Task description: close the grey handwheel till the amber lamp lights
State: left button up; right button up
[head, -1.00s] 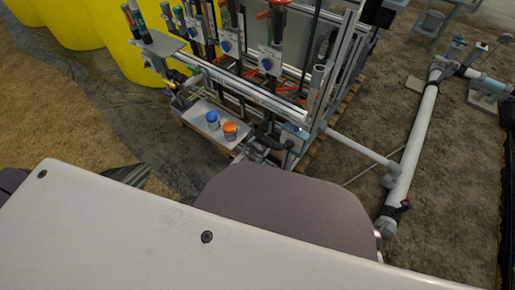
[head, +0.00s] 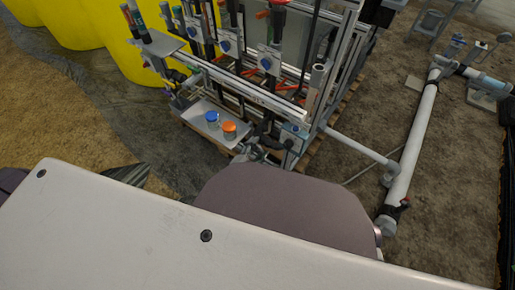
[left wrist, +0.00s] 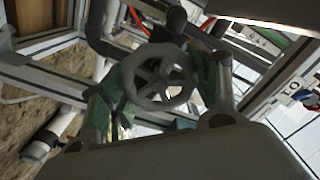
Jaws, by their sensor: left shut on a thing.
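The grey handwheel (left wrist: 160,77) is a spoked ring in the middle of the left wrist view. My left gripper (left wrist: 160,95) has one green-padded finger on each side of the wheel and is shut on its rim. In the head view, my left gripper (head: 252,152) is small and dark at the front lower corner of the skid, and the wheel is hard to make out there. I cannot pick out the amber lamp in either view. My right gripper is not in view.
A shelf (head: 195,118) on the skid holds a blue-capped jar (head: 212,120) and an orange-capped jar (head: 229,130), close to my left gripper. A grey box (head: 293,136) is just right of it. White pipe (head: 412,155) runs along the ground at right. Yellow tanks (head: 75,22) stand back left.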

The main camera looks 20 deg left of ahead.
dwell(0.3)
pick_arm(q)
jog(key=o, duration=1)
jog(key=shift+v, duration=6)
